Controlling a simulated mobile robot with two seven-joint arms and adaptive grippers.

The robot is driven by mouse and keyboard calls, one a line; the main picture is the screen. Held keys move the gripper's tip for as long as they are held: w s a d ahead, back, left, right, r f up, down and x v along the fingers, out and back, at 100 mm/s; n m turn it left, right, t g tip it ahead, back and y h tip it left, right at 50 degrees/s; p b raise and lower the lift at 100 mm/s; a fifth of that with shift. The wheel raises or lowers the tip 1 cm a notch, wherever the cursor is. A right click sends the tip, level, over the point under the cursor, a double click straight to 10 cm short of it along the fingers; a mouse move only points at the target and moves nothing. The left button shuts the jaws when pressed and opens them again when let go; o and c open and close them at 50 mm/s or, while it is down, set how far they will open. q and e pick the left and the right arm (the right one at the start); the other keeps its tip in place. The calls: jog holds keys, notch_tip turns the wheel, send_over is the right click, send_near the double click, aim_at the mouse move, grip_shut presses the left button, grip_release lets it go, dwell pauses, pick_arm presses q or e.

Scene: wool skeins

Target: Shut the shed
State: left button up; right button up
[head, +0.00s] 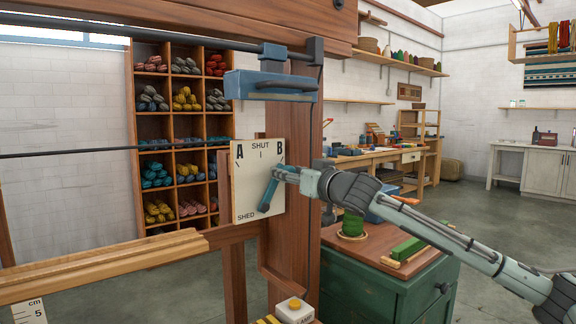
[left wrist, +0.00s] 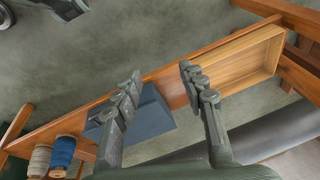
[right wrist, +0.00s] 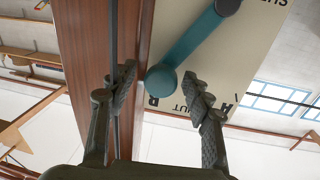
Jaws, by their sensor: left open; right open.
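The cream shed plate (head: 243,190) is marked A at left, SHUT at top middle and B at right. Its blue lever (head: 267,195) tilts up and right from a low pivot, with its end by the B. In the right wrist view the lever's round end (right wrist: 161,79) lies between the fingertips of my right gripper (right wrist: 160,84), beside the B. The fingers are open, with no clear contact. In the head view the right gripper (head: 284,174) partly covers the lever's upper end. My left gripper (left wrist: 161,74) is open and empty above a wooden shelf; the head view does not show it.
A wooden loom post (head: 290,130) stands behind the plate, and a wooden beam (head: 100,262) runs to the left. A blue block (left wrist: 150,115) and a wooden tray (left wrist: 245,60) lie below my left gripper. A green cabinet (head: 375,290) stands at right.

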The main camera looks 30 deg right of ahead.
jog(key=shift+w, duration=0.4)
jog(key=shift+c, duration=0.4)
grip_shut()
